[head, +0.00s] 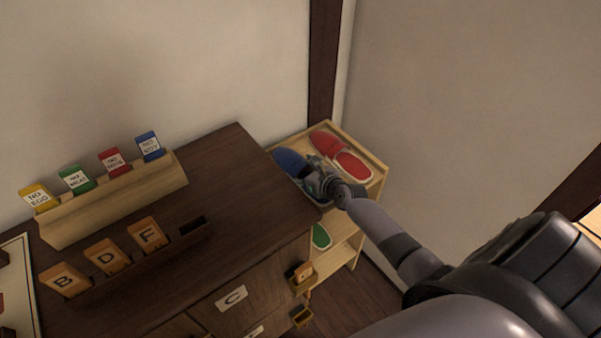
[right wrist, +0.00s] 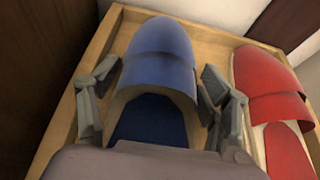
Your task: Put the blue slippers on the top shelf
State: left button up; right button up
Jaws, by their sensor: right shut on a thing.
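A blue slipper (right wrist: 160,55) lies on or just over the top shelf (right wrist: 209,46) of a light wooden rack; I cannot tell whether it touches the board. My right gripper (right wrist: 165,95) has its fingers on both sides of this slipper and is shut on it. In the head view the blue slipper (head: 289,161) is partly hidden behind my right gripper (head: 312,184). Whether a second blue slipper lies under the hand cannot be made out. My left gripper is not in view.
Red slippers (head: 350,166) lie on the top shelf, right of the blue one. A green slipper (head: 321,237) is on a lower shelf. A dark wooden cabinet (head: 245,185) stands close on the left, with a card holder (head: 120,203) on it. Walls close off the back and right.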

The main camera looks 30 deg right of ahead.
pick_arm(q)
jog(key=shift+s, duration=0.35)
pick_arm(e)
jog(key=shift+f, duration=0.1)
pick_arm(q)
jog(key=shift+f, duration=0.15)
pick_arm(e)
jog(key=shift+f, duration=0.25)
jog(key=o, duration=1.2)
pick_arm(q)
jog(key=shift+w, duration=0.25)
pick_arm(e)
jog(key=shift+o, duration=0.2)
jog(key=shift+r, duration=0.2)
jog(key=shift+s+r, duration=0.1)
jog(key=shift+s, duration=0.15)
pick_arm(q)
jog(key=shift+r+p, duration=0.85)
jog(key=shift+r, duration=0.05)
pick_arm(e)
jog(key=v, duration=1.1)
jog(key=shift+s+r, duration=0.1)
jog(key=shift+s, duration=0.15)
